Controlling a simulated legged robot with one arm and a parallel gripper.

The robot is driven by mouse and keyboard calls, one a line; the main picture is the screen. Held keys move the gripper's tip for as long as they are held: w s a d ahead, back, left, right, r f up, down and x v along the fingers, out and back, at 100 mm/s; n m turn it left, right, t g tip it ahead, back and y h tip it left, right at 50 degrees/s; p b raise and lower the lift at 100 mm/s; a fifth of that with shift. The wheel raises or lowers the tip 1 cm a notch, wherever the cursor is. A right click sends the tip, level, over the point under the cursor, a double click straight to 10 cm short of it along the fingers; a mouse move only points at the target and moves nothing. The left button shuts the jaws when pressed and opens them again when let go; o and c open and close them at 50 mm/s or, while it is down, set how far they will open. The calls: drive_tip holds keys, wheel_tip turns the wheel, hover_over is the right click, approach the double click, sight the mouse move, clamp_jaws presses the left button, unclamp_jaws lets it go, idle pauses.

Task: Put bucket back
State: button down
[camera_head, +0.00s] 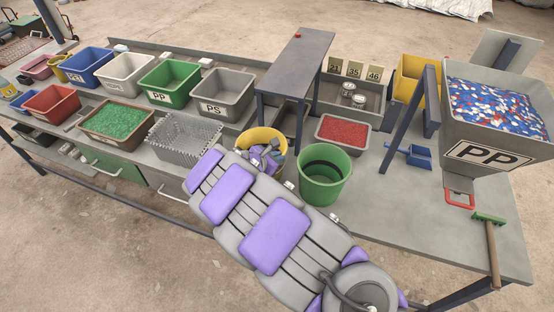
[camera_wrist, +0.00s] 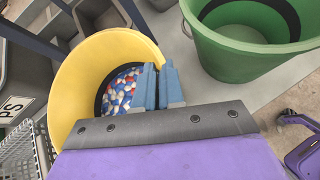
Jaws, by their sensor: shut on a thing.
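A yellow bucket (camera_head: 256,135) stands at the middle of the bench, left of a green bucket (camera_head: 322,188). In the wrist view the yellow bucket (camera_wrist: 100,52) holds red, white and blue pellets (camera_wrist: 120,90). My gripper (camera_wrist: 158,70) has its blue fingers close together at the near right side of the yellow bucket, shut on it. The exact grip on its rim is partly hidden by my wrist. The green bucket (camera_wrist: 235,60) stands upright to the right, apart from my fingers, and shows no contents.
A grey PP hopper (camera_head: 468,128) full of pellets stands at right, with a blue scoop (camera_head: 416,156) and a green-headed brush (camera_head: 491,240) near it. A red-pellet tray (camera_head: 318,138) lies behind the green bucket. A wire basket (camera_head: 180,150) and labelled bins are at left.

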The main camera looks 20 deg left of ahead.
drive_tip(key=c, duration=1.7)
unclamp_jaws()
drive_tip(key=shift+a, duration=0.15)
drive_tip(key=o, duration=0.4)
drive_tip(key=shift+o, duration=0.2)
drive_tip(key=p+v, duration=0.2)
drive_tip(key=v, duration=1)
drive_tip(key=shift+p, duration=0.4)
